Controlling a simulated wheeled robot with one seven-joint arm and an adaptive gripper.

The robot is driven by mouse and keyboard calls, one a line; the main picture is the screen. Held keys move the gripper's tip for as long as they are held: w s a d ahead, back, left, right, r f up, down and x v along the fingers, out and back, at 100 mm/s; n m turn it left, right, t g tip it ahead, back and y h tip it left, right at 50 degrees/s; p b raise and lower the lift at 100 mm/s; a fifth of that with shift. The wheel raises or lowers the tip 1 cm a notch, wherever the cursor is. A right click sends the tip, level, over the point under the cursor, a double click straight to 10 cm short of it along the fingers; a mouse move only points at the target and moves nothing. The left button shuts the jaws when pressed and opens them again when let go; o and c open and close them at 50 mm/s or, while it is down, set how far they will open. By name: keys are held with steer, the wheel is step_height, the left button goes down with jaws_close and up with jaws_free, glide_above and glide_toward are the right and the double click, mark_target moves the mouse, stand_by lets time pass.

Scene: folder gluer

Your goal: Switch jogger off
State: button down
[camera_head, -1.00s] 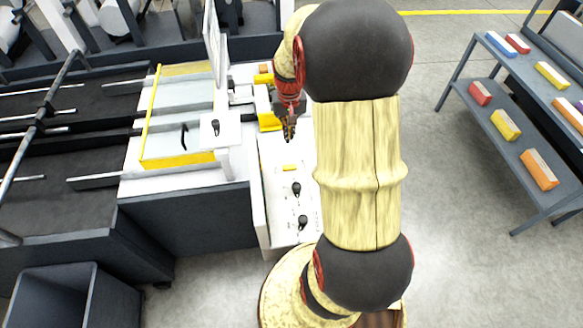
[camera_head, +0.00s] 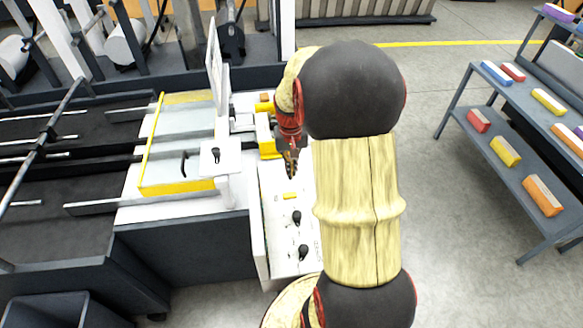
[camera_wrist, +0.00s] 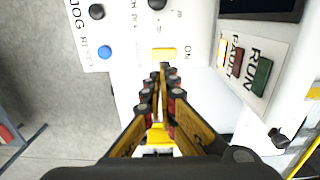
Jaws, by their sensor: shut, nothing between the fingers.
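A white control panel (camera_head: 276,237) carries a small yellow rectangular part (camera_head: 290,196) and two black knobs, one nearer the yellow part (camera_head: 297,217) and one lower (camera_head: 303,252). In the wrist view the yellow part (camera_wrist: 165,53) sits beside the letters "ON". Which control belongs to the jogger cannot be read. My gripper (camera_head: 291,176) is shut and empty, its tips just above the yellow part in the head view. In the wrist view its fingertips (camera_wrist: 164,68) point at the yellow part with a small gap in the picture; contact cannot be told.
The wrist view shows a blue button (camera_wrist: 105,52) marked "RESET" and a panel with "RUN" and "FAULT" lamps (camera_wrist: 250,68). A separate black knob (camera_head: 215,153) is on a white plate at left. A grey shelf (camera_head: 520,115) with coloured boxes stands right; floor between is clear.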

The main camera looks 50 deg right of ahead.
mark_target(292, 193)
step_height(292, 193, down, 10)
steer(key=shift+f+b, duration=0.1)
steer(key=shift+b, duration=0.2)
